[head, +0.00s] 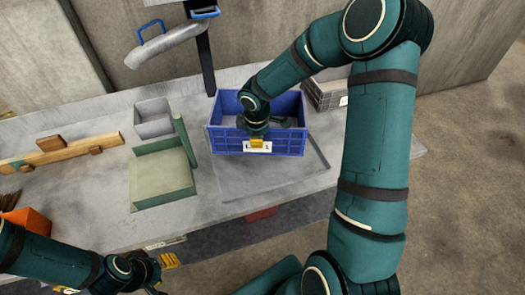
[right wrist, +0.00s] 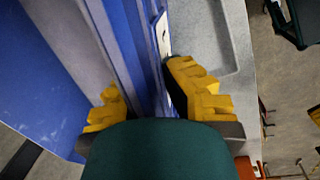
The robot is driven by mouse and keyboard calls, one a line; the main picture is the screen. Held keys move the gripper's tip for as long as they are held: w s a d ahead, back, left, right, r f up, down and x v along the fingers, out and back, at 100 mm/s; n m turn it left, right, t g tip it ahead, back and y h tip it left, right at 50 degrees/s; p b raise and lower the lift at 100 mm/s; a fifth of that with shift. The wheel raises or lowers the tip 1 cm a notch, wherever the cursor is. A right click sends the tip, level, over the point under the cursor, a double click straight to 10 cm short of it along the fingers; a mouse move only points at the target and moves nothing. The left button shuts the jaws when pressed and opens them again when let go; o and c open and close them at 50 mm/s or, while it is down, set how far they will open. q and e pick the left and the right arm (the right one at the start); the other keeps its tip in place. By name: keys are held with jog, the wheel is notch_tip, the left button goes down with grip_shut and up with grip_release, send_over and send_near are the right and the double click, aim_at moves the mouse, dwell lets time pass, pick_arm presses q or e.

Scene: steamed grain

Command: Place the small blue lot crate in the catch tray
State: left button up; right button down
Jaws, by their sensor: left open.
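My right gripper (head: 257,138) is at the crate's front wall, above the white label. In the right wrist view, the yellow fingers of my right gripper (right wrist: 150,95) straddle the blue wall (right wrist: 130,45), one inside and one outside. Whether they clamp it is hard to see. My left gripper (head: 160,268) is open and empty at the bench's front edge.
A green open tray (head: 165,197) and a grey box (head: 153,125) stand left of the crate. Wooden bars (head: 60,150) lie further left. A grey crate (head: 327,95) stands behind on the right. A metal spout (head: 165,45) hangs above the back.

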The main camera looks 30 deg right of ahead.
jog(key=d+n, duration=0.2)
jog(key=w+d+n, duration=0.1)
jog(key=d+n, duration=0.1)
jog(key=d, duration=0.1)
jog(key=shift+w+d+r+t, duration=0.15)
jog(key=shift+w+t, duration=0.05)
jog(key=shift+t, duration=0.2)
notch_tip(320, 180, down, 5)
jog(key=shift+f+b, duration=0.1)
jog(key=shift+b, duration=0.85)
jog(key=shift+f+b, duration=0.65)
jog(key=shift+f, duration=1.8)
jog(key=c, duration=1.1)
grip_release()
jog(key=shift+c, duration=0.2)
